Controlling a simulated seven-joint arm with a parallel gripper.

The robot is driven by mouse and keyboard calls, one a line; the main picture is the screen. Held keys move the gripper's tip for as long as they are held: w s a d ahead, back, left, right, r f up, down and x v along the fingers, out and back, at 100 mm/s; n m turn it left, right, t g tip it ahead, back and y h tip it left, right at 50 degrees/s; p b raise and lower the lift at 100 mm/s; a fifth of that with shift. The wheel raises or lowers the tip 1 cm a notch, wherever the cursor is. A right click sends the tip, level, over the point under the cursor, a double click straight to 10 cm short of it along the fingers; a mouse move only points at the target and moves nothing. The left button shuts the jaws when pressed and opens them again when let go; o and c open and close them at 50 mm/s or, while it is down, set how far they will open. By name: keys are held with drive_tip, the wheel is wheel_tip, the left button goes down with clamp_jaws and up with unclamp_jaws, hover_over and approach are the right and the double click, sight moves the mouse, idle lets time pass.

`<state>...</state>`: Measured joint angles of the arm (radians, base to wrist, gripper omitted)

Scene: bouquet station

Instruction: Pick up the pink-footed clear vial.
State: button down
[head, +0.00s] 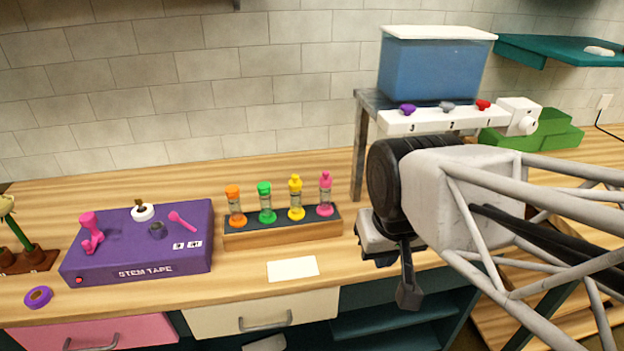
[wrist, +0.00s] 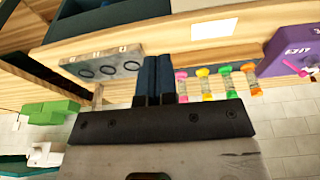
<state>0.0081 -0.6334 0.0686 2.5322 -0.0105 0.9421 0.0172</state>
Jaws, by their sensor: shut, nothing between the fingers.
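The pink-footed clear vial (head: 325,196) stands upright at the right end of a wooden rack (head: 284,232) with a dark top. It has a pink cap and a pink foot. In the wrist view the pink vial (wrist: 181,86) is the leftmost of the row, just right of my fingers. My gripper (head: 408,292) is to the right of the rack in the head view, apart from the vial and pointing down. In the wrist view my gripper (wrist: 160,62) has its two dark fingers together, with nothing between them.
Yellow (head: 296,198), green (head: 266,203) and orange (head: 236,206) vials share the rack. A purple stem tape box (head: 140,262) stands left. A water tank (head: 433,68) sits on a stand behind my arm. A white card (head: 292,268) lies before the rack.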

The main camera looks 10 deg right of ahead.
sight(330, 198)
drive_tip(key=c, duration=0.7)
unclamp_jaws()
drive_tip(key=w+a+f+m+g+y, duration=0.1)
drive_tip(key=w+f+m+y, duration=0.25)
drive_tip(key=w+m, duration=0.25)
drive_tip(key=w+a+f+m+y, duration=0.2)
drive_tip(key=w+m+y, duration=0.2)
drive_tip(key=w+m, duration=0.25)
drive_tip(key=w+d+f+m+t+y, duration=0.1)
drive_tip(key=w+d+m, duration=0.1)
drive_tip(key=w+m, duration=0.1)
drive_tip(key=w+d+f+m+t+y, duration=0.2)
drive_tip(key=w+m, duration=0.2)
drive_tip(key=w, duration=0.2)
drive_tip(key=w+d+f+m+t+y, duration=0.1)
drive_tip(key=w+d+m+t, duration=0.1)
drive_tip(key=w+d+m, duration=0.1)
drive_tip(key=shift+w+f+m+y, duration=0.15)
drive_tip(key=shift+w+m, duration=0.2)
drive_tip(key=shift+w, duration=0.2)
drive_tip(key=shift+w+f+m+y, duration=0.1)
drive_tip(key=shift+w+m, duration=0.2)
drive_tip(key=shift+w, duration=0.2)
drive_tip(key=shift+a, duration=0.15)
